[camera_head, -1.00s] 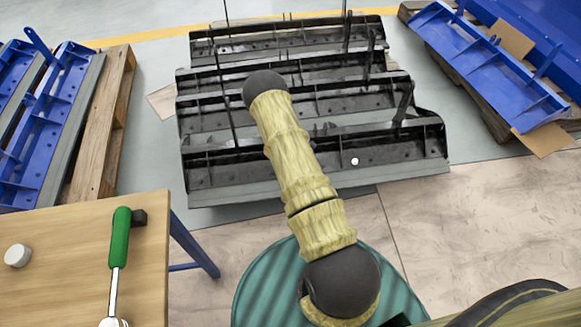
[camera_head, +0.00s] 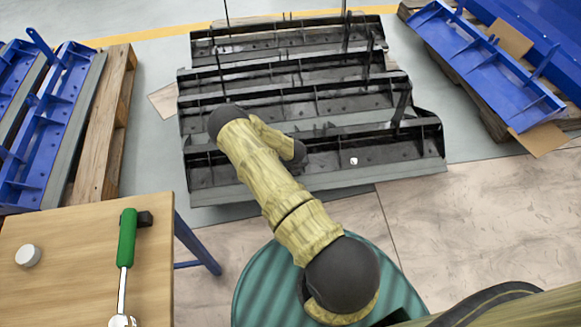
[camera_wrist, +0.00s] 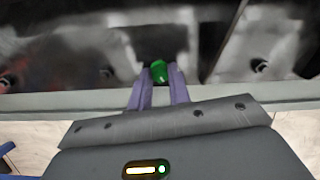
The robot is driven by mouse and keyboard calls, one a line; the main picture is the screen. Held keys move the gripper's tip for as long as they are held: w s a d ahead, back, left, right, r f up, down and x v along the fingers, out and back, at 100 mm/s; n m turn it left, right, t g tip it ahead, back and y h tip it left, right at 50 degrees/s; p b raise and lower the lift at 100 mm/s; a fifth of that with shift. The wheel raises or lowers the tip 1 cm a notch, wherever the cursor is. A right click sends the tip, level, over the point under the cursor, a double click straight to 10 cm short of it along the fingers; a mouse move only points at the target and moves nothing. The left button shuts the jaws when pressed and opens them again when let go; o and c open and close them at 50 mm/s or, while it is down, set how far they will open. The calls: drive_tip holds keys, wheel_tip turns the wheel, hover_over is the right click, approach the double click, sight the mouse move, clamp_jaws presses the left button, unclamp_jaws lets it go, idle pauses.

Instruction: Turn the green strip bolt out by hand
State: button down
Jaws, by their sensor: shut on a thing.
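The green strip bolt (camera_wrist: 159,71) shows in the wrist view as a small green head between the tips of two purple fingers. My gripper (camera_wrist: 160,80) is shut on it, in front of the dark metal face of the carrier. In the head view the black carrier (camera_head: 400,172) lies across the middle of the floor. My arm reaches over its near strip and hides the green bolt and my gripper there. How far the bolt stands out of the strip cannot be seen.
A wooden table (camera_head: 70,265) at lower left holds a green-handled ratchet (camera_head: 127,240) and a white round piece (camera_head: 28,255). Blue carriers on pallets stand at left and upper right (camera_head: 480,65). Other bolts (camera_wrist: 261,62) show on the dark strip.

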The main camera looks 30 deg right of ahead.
drive_tip(key=n+p, duration=0.3)
drive_tip(key=n, duration=0.2)
drive_tip(key=shift+r, duration=0.15)
drive_tip(key=n+p, duration=0.1)
drive_tip(key=n, duration=0.2)
drive_tip(key=shift+p, duration=0.3)
drive_tip(key=shift+n, duration=0.8)
drive_tip(key=c, duration=1.4)
unclamp_jaws()
drive_tip(key=shift+f, duration=0.2)
drive_tip(key=shift+c, duration=0.2)
